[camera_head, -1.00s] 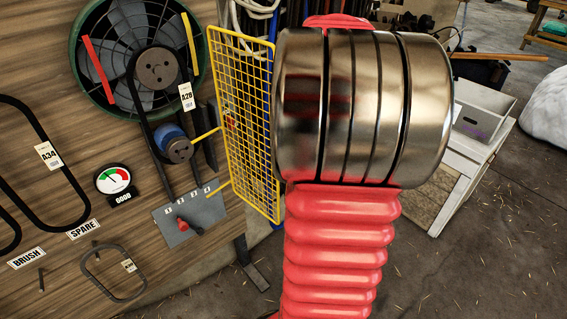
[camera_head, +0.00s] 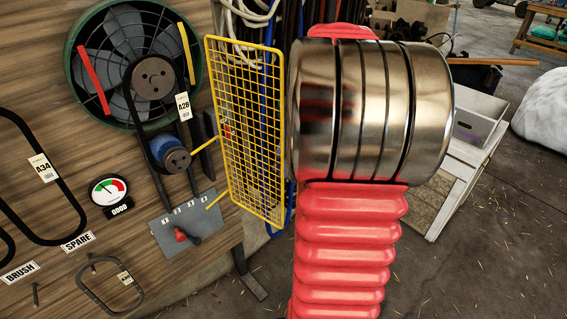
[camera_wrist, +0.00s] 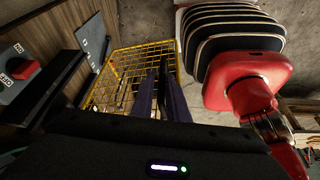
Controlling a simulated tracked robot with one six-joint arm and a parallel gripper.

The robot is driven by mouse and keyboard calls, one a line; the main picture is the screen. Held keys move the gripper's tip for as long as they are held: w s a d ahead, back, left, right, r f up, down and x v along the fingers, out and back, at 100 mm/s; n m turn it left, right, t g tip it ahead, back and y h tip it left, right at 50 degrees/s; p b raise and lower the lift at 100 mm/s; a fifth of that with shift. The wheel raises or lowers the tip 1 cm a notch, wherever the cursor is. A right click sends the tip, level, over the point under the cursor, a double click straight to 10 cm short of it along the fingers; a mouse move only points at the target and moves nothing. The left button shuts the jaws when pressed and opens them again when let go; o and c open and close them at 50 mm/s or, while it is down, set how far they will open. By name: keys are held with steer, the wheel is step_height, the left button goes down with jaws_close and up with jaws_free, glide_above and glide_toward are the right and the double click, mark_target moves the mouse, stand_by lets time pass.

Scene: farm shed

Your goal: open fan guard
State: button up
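The fan guard (camera_head: 245,125) is a yellow wire-mesh panel. In the head view it stands swung out from the board, clear of the fan (camera_head: 133,65) and pulleys, with yellow rods at its left side. In the wrist view the guard (camera_wrist: 130,75) lies beyond and around my fingers. My gripper (camera_wrist: 160,85) shows there as two dark fingers close together, over the mesh near its right side. Whether they touch or pinch the wire cannot be told. In the head view my red and metal arm hides the gripper.
The wooden board holds a belt and blue pulley (camera_head: 171,152), a gauge (camera_head: 109,190), a grey switch plate (camera_head: 188,222) with a red knob, and hanging belts. Hoses hang behind the guard. A white cart (camera_head: 470,150) stands right. Floor at lower right is clear.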

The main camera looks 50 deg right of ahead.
steer(key=shift+o, duration=1.4)
steer(key=v, duration=1.3)
steer(key=shift+d+r, duration=0.15)
steer(key=shift+r, duration=0.2)
steer(key=shift+s, duration=0.1)
